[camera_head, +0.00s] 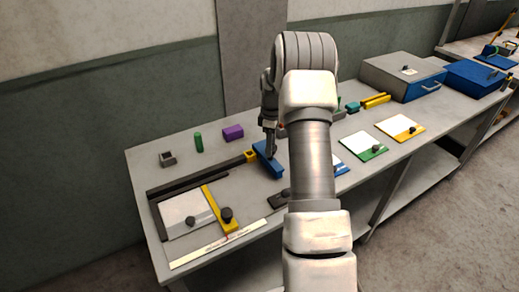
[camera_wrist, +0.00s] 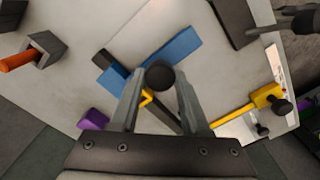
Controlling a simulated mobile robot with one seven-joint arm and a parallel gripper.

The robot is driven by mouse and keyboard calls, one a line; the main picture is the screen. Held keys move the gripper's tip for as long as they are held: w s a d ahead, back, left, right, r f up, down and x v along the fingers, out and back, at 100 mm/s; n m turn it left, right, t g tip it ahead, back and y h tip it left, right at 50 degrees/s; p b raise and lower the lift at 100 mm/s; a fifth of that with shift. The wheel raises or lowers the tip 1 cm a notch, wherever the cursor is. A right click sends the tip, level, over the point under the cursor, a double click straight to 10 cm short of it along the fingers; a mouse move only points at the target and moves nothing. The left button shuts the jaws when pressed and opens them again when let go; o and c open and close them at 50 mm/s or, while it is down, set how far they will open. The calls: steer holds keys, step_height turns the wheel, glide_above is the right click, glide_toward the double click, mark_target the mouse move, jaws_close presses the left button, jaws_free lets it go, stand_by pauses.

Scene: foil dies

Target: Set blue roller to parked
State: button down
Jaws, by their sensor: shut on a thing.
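The blue piece (camera_head: 267,161), which I take for the blue roller, lies on the grey bench near the end of a dark rail. It also shows in the wrist view as a long blue block (camera_wrist: 181,46). My gripper (camera_head: 271,151) is right above it, fingers pointing down. In the wrist view, my gripper (camera_wrist: 159,80) is shut on a dark round knob (camera_wrist: 159,73), which appears to stand on the blue piece. A dark bar (camera_wrist: 108,62) passes diagonally beneath. The knob is hidden in the head view. I cannot tell which place counts as parked.
A yellow piece (camera_head: 251,156) is close to the blue piece. A purple block (camera_head: 232,132) and a green cylinder (camera_head: 199,142) stand behind. A yellow bar (camera_head: 218,207) with a black knob crosses a pale plate at the left. Several knobbed plates lie right of my arm.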

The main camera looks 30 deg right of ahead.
steer(key=shift+d, duration=0.35)
steer(key=shift+c, duration=1.8)
jaws_free()
steer(key=shift+a, duration=0.1)
steer(key=shift+r, duration=0.25)
step_height(320, 180, up, 17)
